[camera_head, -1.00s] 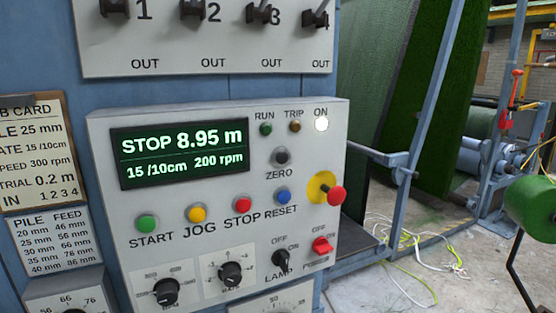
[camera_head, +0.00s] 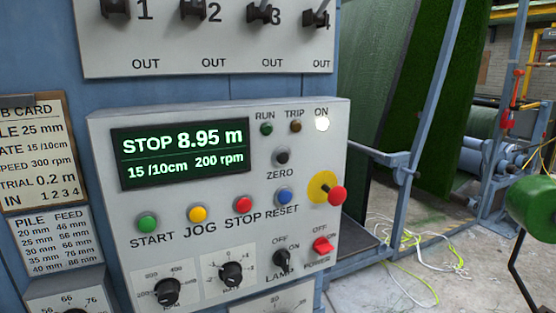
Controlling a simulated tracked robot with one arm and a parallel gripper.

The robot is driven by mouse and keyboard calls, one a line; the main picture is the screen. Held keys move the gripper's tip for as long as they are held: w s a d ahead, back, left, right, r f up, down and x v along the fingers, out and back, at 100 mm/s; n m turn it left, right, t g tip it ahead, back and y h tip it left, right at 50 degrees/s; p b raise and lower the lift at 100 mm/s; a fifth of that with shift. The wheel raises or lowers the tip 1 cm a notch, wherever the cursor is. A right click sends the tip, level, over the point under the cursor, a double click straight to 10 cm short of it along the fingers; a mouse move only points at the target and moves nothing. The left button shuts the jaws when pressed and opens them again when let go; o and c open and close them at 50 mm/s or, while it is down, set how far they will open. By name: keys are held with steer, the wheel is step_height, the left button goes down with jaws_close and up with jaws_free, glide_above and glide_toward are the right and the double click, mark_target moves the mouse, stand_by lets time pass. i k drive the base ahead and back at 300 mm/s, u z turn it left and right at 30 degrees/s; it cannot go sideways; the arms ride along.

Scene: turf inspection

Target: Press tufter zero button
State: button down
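The tufter control box (camera_head: 105,140) is a pale grey panel in the middle left of the view. Its zero button (camera_head: 282,157) is small, round and dark, and sits above the label ZERO, right of the display. The display (camera_head: 182,153) reads STOP 8.95 m, 15 /10cm, 200 rpm. The ON lamp (camera_head: 322,124) is lit white; the RUN lamp (camera_head: 266,129) and TRIP lamp (camera_head: 295,127) look unlit. My gripper does not show, and nothing visible touches the zero button.
Below the display are the green START (camera_head: 148,223), yellow JOG (camera_head: 198,214), red STOP (camera_head: 244,204) and blue RESET (camera_head: 285,196) buttons. A red emergency knob (camera_head: 337,196) sticks out at right. A green rounded object (camera_head: 532,208) stands at the right edge. Cables (camera_head: 395,245) lie on the floor.

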mark_target(283, 158)
steer(key=u, duration=0.05)
steer(key=k, duration=0.6)
steer(key=z, duration=0.45)
steer(key=i, duration=0.65)
steer(key=z, duration=0.6)
steer(key=i, duration=0.5)
steer(key=u, duration=0.15)
